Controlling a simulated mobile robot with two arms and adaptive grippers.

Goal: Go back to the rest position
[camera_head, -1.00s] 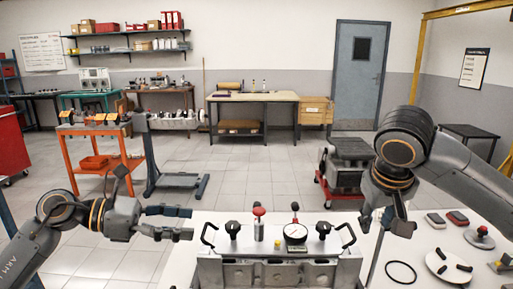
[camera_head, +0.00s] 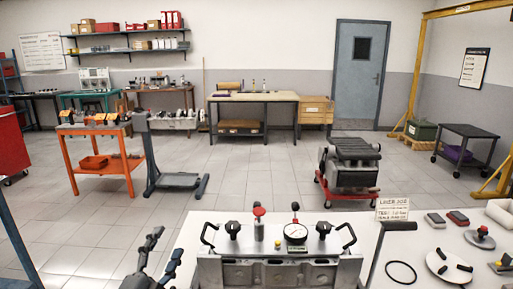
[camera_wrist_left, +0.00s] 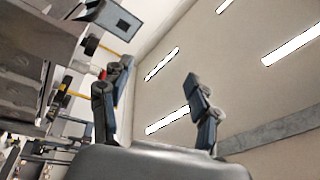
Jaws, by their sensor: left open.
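My left gripper (camera_head: 168,241) is low in the head view, left of the white table's near edge, with its fingers pointing up. In the left wrist view, its two dark fingers (camera_wrist_left: 157,82) stand apart with nothing between them, against the wall and ceiling lights. The gripper is open and empty. My right arm and gripper do not show in either current view.
The white table (camera_head: 425,245) carries a black ring (camera_head: 401,272), a round plate (camera_head: 449,267) and a small sign (camera_head: 392,209). A black L-shaped bar (camera_head: 385,245) stands beside the block. An orange cart (camera_head: 100,155) and an engine on a red dolly (camera_head: 348,170) stand beyond.

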